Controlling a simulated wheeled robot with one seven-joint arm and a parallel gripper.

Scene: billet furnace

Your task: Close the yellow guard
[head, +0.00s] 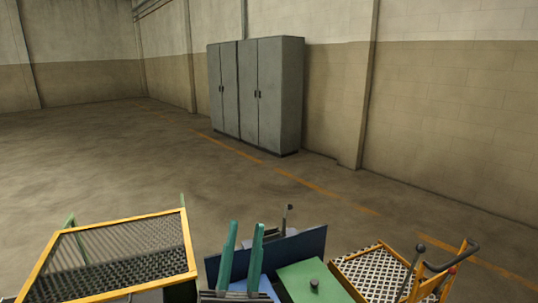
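The yellow guard (187,242) is a yellow-framed dark mesh panel at the lower left, and a dark lattice surface shows through its mesh. Its near left corner is cut off by the picture's bottom edge. I cannot tell its exact opening angle from this view. My gripper (247,225) shows at the bottom centre as two upright teal fingers with a clear gap between them. It is empty, to the right of the guard and apart from it in the picture.
A dark blue panel (307,245) and a green plate (300,273) with a black knob stand just right of my gripper. A yellow-framed unit (375,275) with white lattice and a dark handle is at the lower right. Grey cabinets (272,95) stand by the wall; open floor lies between.

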